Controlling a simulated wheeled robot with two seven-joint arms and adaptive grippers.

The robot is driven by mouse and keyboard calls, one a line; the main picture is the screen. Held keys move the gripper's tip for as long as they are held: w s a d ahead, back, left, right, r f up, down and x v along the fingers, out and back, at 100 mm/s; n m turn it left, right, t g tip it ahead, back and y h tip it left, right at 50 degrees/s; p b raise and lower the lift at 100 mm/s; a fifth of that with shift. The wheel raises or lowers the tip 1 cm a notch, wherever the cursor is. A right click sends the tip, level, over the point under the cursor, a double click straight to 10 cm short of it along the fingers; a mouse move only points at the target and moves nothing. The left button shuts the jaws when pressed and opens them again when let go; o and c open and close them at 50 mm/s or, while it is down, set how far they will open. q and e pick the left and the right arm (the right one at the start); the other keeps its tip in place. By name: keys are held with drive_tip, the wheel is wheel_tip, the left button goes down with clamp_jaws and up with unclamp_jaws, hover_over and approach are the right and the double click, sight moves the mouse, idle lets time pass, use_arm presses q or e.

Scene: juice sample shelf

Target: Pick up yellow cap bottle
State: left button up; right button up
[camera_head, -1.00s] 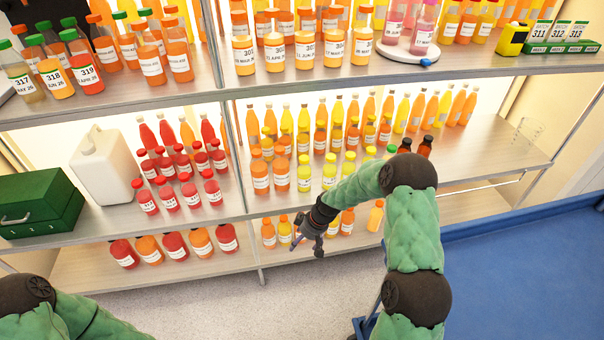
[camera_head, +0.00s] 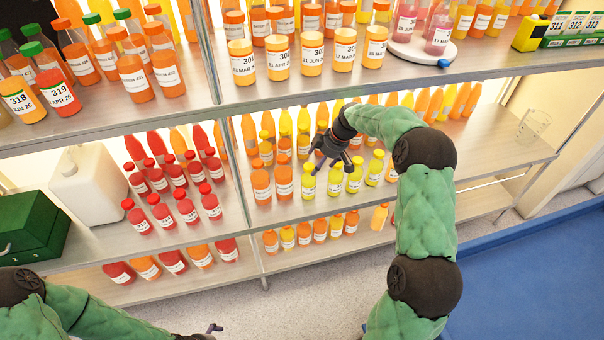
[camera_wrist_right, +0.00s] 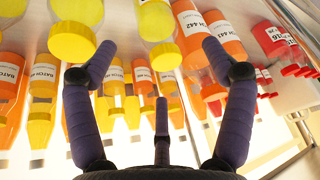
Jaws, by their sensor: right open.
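Yellow-capped bottles of yellow juice stand upright in the front row of the middle shelf. One (camera_head: 308,183) is at the left of the yellow group, with another (camera_head: 335,181) and a third (camera_head: 354,178) to its right. My right gripper (camera_head: 328,158) is open and empty, just above and behind these bottles. In the right wrist view, a yellow cap (camera_wrist_right: 165,56) shows between the spread fingers of the gripper (camera_wrist_right: 159,58). A second yellow cap (camera_wrist_right: 71,42) is beside the left finger. Only a dark tip of my left gripper (camera_head: 213,328) shows at the bottom edge.
Orange bottles (camera_head: 261,184) stand just left of the yellow ones. Taller bottles fill the rows behind. Red bottles (camera_head: 162,214), a white jug (camera_head: 88,186) and a green box (camera_head: 28,228) are further left.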

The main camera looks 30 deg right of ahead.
sight(313, 168)
drive_tip(key=b+x, duration=0.2)
drive_tip(key=x, duration=0.3)
drive_tip(key=shift+w+f, duration=0.25)
drive_tip(key=b+x, duration=0.2)
drive_tip(key=x, duration=0.2)
drive_tip(key=shift+s+f+b, duration=0.1)
drive_tip(key=shift+f+b, duration=0.05)
drive_tip(key=shift+b, duration=0.25)
drive_tip(key=shift+a+f, duration=0.1)
drive_tip(key=shift+f, duration=0.35)
drive_tip(key=shift+r, duration=0.1)
drive_tip(key=c, duration=1.3)
